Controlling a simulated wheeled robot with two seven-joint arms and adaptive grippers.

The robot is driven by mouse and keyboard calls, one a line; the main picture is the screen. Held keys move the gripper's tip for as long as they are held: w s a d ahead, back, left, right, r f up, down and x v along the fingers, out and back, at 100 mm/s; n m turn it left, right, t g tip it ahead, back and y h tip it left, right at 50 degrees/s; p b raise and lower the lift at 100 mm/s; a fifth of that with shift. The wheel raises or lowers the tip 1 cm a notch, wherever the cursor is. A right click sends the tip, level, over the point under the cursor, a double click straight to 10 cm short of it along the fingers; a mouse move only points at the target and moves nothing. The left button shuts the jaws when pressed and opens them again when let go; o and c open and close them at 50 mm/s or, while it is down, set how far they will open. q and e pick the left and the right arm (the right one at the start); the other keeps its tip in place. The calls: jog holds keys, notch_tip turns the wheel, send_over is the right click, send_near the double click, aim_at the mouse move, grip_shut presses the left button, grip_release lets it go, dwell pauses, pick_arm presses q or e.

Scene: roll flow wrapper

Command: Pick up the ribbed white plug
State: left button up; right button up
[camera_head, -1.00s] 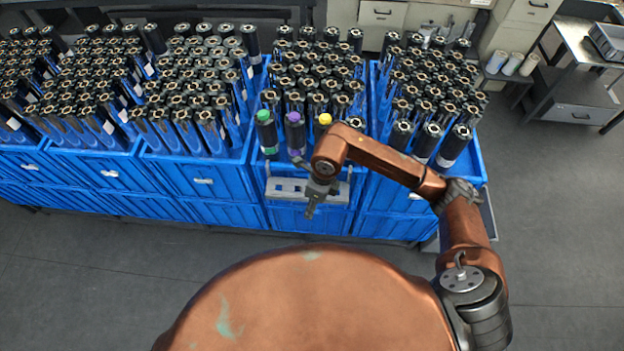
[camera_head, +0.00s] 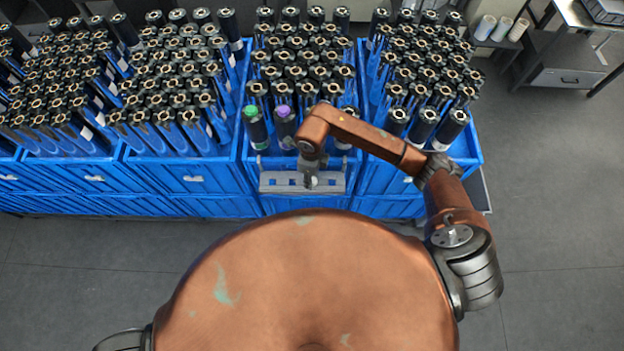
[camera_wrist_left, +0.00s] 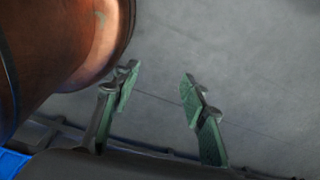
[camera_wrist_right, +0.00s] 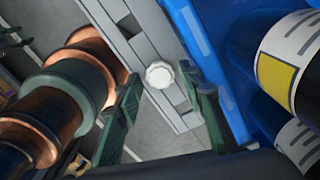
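The ribbed white plug (camera_wrist_right: 160,76) shows in the right wrist view as a small round cap over the grey slotted rack (camera_wrist_right: 133,32). My right gripper (camera_wrist_right: 158,70) is open, with one green finger on each side of the plug; I see no clear contact. In the head view my right gripper (camera_head: 309,181) points down over the grey rack (camera_head: 277,182) on the front of a blue crate, and the plug is hidden there. My left gripper (camera_wrist_left: 160,73) is open and empty above the grey floor in the left wrist view. It does not show in the head view.
Blue crates (camera_head: 205,178) full of dark rolls stand in a row. Green (camera_head: 251,111) and purple (camera_head: 283,111) plugs sit in rolls just behind the rack. Dark rolls and a blue crate wall lie close on the right in the right wrist view.

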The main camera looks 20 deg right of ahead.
jog(key=shift+f, duration=0.65)
jog(key=shift+s, duration=0.1)
jog(key=c, duration=0.4)
pick_arm(q)
jog(key=shift+w+r, duration=0.1)
jog(key=shift+w, duration=0.55)
pick_arm(e)
jog(key=shift+c, duration=0.7)
